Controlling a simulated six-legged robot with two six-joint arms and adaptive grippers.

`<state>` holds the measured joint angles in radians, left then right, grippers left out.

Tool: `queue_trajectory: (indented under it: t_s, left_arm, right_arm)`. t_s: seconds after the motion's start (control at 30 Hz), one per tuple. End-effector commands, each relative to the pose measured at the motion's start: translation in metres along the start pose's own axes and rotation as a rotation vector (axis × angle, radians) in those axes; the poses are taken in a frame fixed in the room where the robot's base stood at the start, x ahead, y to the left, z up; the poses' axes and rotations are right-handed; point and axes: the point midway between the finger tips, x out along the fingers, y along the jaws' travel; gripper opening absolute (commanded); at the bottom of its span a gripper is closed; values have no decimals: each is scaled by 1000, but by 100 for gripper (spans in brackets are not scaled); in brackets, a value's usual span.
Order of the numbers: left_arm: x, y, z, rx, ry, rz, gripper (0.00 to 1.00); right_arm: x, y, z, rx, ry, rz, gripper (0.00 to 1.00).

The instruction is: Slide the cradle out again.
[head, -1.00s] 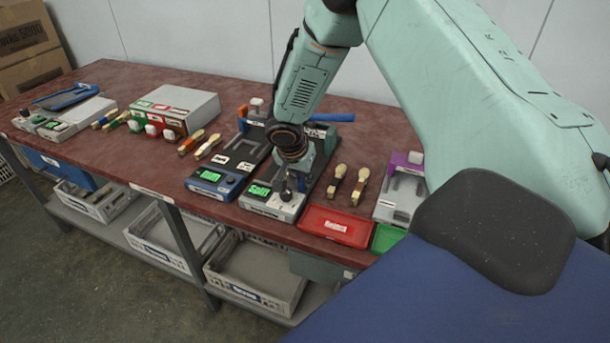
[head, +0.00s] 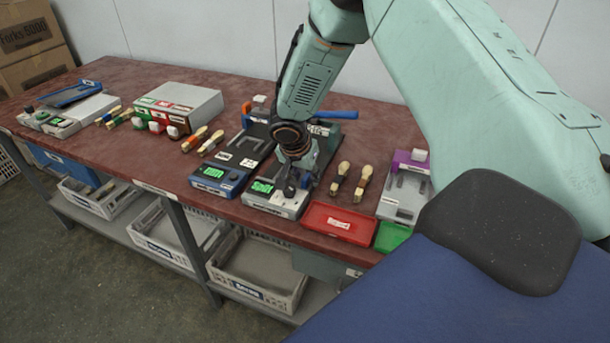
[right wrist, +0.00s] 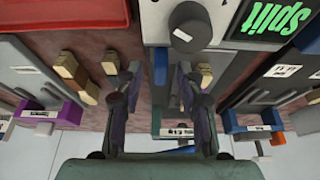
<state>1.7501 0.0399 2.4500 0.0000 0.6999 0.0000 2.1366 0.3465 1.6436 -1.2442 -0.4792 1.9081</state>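The split press (head: 277,198) is a grey unit with a green "Split" display, near the table's front edge in the head view. A dark round knob (head: 290,188) stands on its front; the knob (right wrist: 190,30) also shows at the top of the right wrist view. My right gripper (head: 297,172) points down over the press, right behind the knob. The cradle is largely hidden by my gripper and arm. My left gripper is not in view.
A blue-framed unit (head: 218,180) with a green display stands close on the left. A red tray (head: 338,223), a green tray (head: 391,237) and a grey fixture (head: 403,195) are further right. A blue lever (head: 335,114) sticks out behind.

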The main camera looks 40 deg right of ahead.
Motion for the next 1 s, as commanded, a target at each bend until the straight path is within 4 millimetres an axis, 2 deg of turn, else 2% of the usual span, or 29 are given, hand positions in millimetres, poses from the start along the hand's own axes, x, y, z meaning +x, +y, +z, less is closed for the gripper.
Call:
queue_trajectory:
  t_s: [0.17, 0.4, 0.6, 0.8, 1.0]
  left_arm:
    - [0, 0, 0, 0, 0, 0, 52]
    - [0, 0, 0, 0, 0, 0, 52]
    - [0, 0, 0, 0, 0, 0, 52]
    - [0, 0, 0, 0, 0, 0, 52]
    - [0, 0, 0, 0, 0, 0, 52]
  right_arm:
    - [-21, -1, 0, 0, 1, -4, 38]
    - [-69, 0, -1, 1, 1, -4, 38]
    - [-102, 0, -1, 0, 1, -3, 38]
    - [-116, 1, -1, 0, -2, -2, 38]
    - [-118, 1, -1, 0, -3, -1, 38]
